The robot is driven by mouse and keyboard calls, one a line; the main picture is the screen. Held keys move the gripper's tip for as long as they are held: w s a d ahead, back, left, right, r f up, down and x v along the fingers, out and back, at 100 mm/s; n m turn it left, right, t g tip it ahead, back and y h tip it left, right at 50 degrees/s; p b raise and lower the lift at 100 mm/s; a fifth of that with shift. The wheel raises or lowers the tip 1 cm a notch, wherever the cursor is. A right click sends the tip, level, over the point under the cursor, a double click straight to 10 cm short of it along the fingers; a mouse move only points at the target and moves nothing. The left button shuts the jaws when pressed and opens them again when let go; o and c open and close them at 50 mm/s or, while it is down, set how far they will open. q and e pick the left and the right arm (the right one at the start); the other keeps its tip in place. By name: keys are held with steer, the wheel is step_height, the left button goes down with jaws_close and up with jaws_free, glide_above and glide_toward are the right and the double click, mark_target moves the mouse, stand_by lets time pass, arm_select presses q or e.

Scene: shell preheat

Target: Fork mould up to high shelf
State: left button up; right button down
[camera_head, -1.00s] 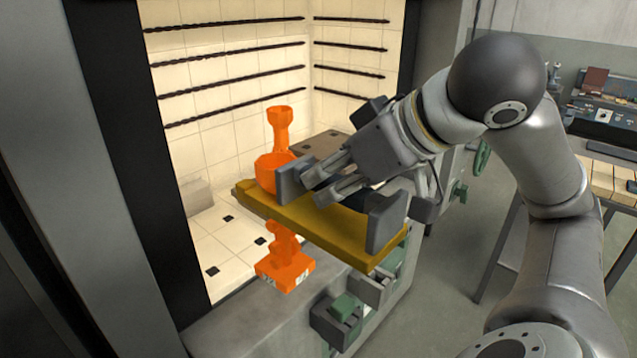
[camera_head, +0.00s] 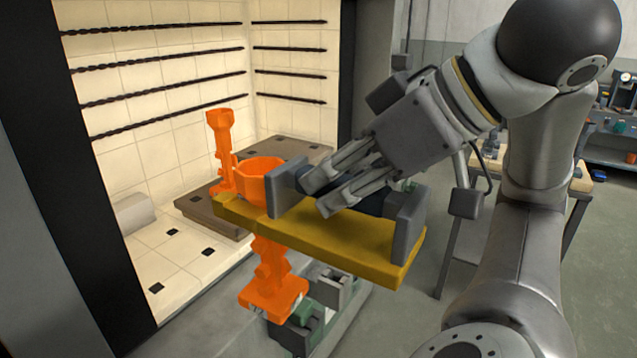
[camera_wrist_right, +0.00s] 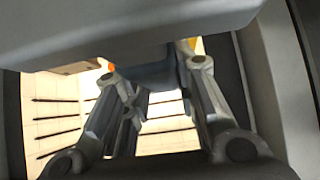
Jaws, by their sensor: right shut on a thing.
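My right gripper (camera_head: 346,208) is shut on the dark grip of a yellow slab-like fork (camera_head: 330,238), its wide grey pads at both ends of that grip. The grip (camera_wrist_right: 158,75) shows dark blue between my finger links in the right wrist view. The orange mould (camera_head: 261,182) has its cup just above the fork's left end. An orange stepped part with a flat base (camera_head: 273,285) shows below the fork; the fork hides whether they join. Another orange upright piece (camera_head: 220,142) stands left of the cup; its support is unclear. My left gripper is not in view.
A white-tiled chamber (camera_head: 170,180) opens behind the fork, with dark twisted rods (camera_head: 165,90) along its walls. A brown slab (camera_head: 200,213) lies on its floor, and a pale block (camera_head: 133,213) stands at left. A dark frame edge (camera_head: 90,190) bounds the opening.

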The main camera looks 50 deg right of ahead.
mark_target(391, 193)
steer(key=shift+s+d+f+b, duration=0.15)
steer(key=shift+s+b, duration=0.6)
steer(key=shift+s, duration=0.6)
steer(key=shift+s+d+r+b, duration=0.1)
steer(key=shift+s+b, duration=0.6)
steer(key=shift+s, duration=0.65)
steer(key=s+d+b, duration=0.1)
steer(key=s+b, duration=0.8)
steer(key=s, duration=0.5)
steer(key=shift+w, duration=0.1)
